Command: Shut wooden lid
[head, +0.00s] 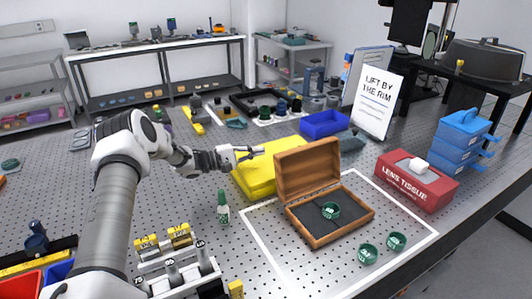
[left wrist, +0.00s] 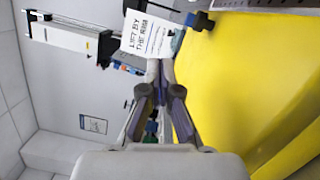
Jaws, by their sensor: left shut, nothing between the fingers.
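The wooden box (head: 329,230) stands on the perforated table inside a white outline. Its wooden lid (head: 307,169) is open, standing up along the back edge. A green round piece (head: 331,210) lies on the dark lining inside the box. My left gripper (head: 258,151) is shut and empty, up to the left of the lid and apart from it, in front of the yellow block. In the left wrist view, its fingers (left wrist: 158,72) meet at the tips, and neither lid nor box shows. My right gripper is in neither view.
A yellow block (head: 256,178) is behind the box, and fills the right of the left wrist view (left wrist: 245,80). A red lens tissue box (head: 416,184) stands at right. Two green pieces (head: 368,254) lie at front right. A green-capped bottle (head: 223,210) stands left. A sign (head: 377,98) stands behind.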

